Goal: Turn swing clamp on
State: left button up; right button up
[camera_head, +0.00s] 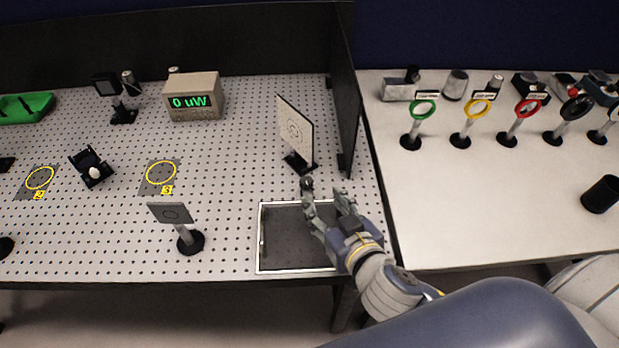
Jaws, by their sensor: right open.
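I cannot pick out the swing clamp for certain. A small dark round piece (307,184) sits at the tip of the left finger of my right gripper (324,191), and I cannot tell whether it is a clamp part. The right gripper is open, its fingers apart with nothing visible between them. It reaches over the right part of a metal-rimmed rectangular frame (259,232) with a dark grey inside. A slim dark fitting (263,247) shows along the frame's left inner edge. My arm hides the frame's lower right corner. My left gripper is not in view.
A target plate on a stand (295,131) stands just beyond the gripper, beside a dark upright panel (343,100). A smaller plate on a post (172,213) stands left of the frame. A display box (194,97) reads 0 uW. The right table holds several ring mounts (424,109).

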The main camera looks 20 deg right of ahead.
aim_at(308, 184)
jog(key=p+x, duration=0.1)
jog(key=x, duration=0.3)
jog(key=shift+w+r, duration=0.1)
jog(key=shift+r, duration=0.05)
jog(key=x, duration=0.4)
jog(key=shift+p, duration=0.4)
jog(key=shift+w+f, duration=0.3)
jog(key=shift+w, duration=0.15)
jog(key=shift+w+f, duration=0.15)
jog(key=shift+w, duration=0.15)
pick_arm(q)
notch_tip(308, 184, up, 2)
jog(key=shift+s+a+r, duration=0.1)
jog(key=shift+a+r, duration=0.05)
jog(key=shift+s, duration=0.15)
pick_arm(e)
jog(key=shift+c, duration=0.2)
pick_arm(q)
jog(key=shift+s, duration=0.2)
pick_arm(e)
jog(key=c, duration=1)
